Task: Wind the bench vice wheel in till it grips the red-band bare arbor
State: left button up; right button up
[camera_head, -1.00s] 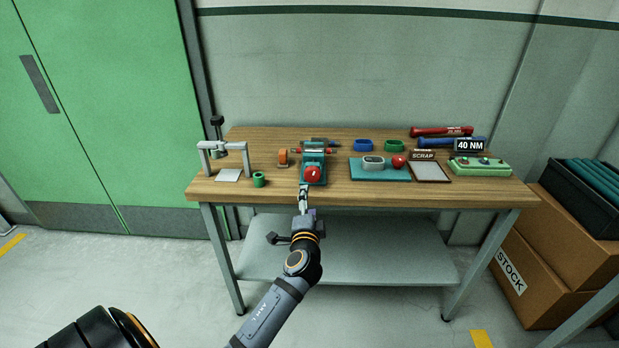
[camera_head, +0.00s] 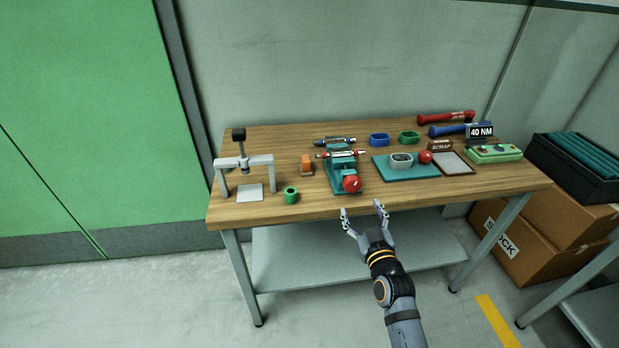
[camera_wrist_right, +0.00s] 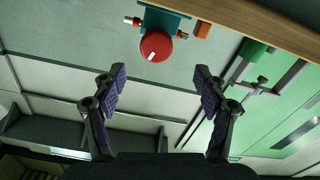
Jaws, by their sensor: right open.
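The teal bench vice (camera_head: 341,172) stands at the front middle of the bench, its red wheel (camera_head: 352,184) facing the front edge. A metal arbor with red bands (camera_head: 330,156) lies across the vice near its jaws; I cannot tell whether they touch it. My right gripper (camera_head: 362,208) is open and empty, in front of the bench edge and short of the wheel. In the right wrist view the wheel (camera_wrist_right: 155,47) with a white mark shows beyond the spread fingers (camera_wrist_right: 160,85); red arbor ends show either side of the vice. My left gripper is out of view.
A second arbor with blue marks (camera_head: 335,141) lies behind the vice. A teal mat (camera_head: 385,172), scrap tray (camera_head: 467,166) and green control box (camera_head: 495,154) lie right.

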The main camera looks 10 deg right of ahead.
aim_at(354, 187)
jog(key=w+p, duration=0.1)
jog(key=w, duration=0.9)
jog(key=shift+w+r, duration=0.1)
jog(key=shift+w, duration=0.1)
jog(key=shift+d, duration=0.1)
jog(key=c, duration=1.2)
jog(key=shift+o, duration=0.2)
